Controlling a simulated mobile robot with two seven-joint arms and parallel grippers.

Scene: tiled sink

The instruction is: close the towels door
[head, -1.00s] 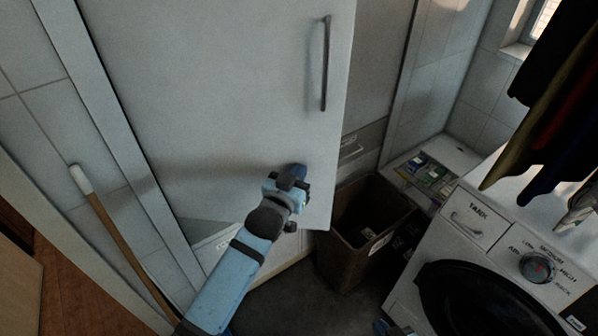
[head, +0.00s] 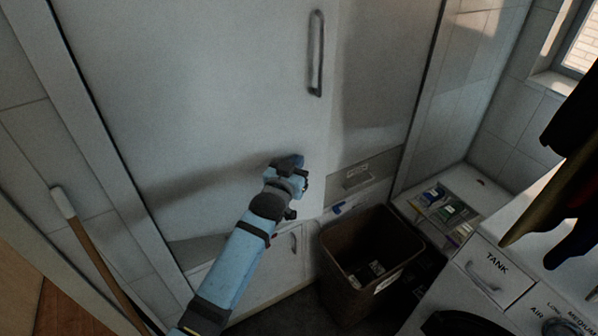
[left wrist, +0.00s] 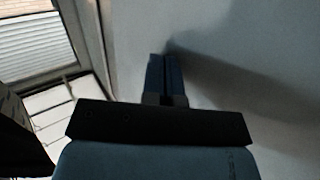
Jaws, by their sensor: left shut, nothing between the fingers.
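The towels door (head: 200,90) is the large pale cabinet door with a vertical metal handle (head: 316,52) near its right edge. In the head view it lies nearly in line with the cabinet frame; whether it is fully flush I cannot tell. My left gripper (head: 290,160) is shut and empty, at the lower right part of the door, touching or very near its face. In the left wrist view the shut fingers (left wrist: 165,75) point at the pale door surface (left wrist: 230,50), with a shadow beside them. My right gripper is not in view.
A brown bin (head: 365,255) stands at the right below the door. A washing machine (head: 490,270) is at the lower right, with dark clothes (head: 565,190) hanging above it. A stick with a white tip (head: 62,203) leans at the left.

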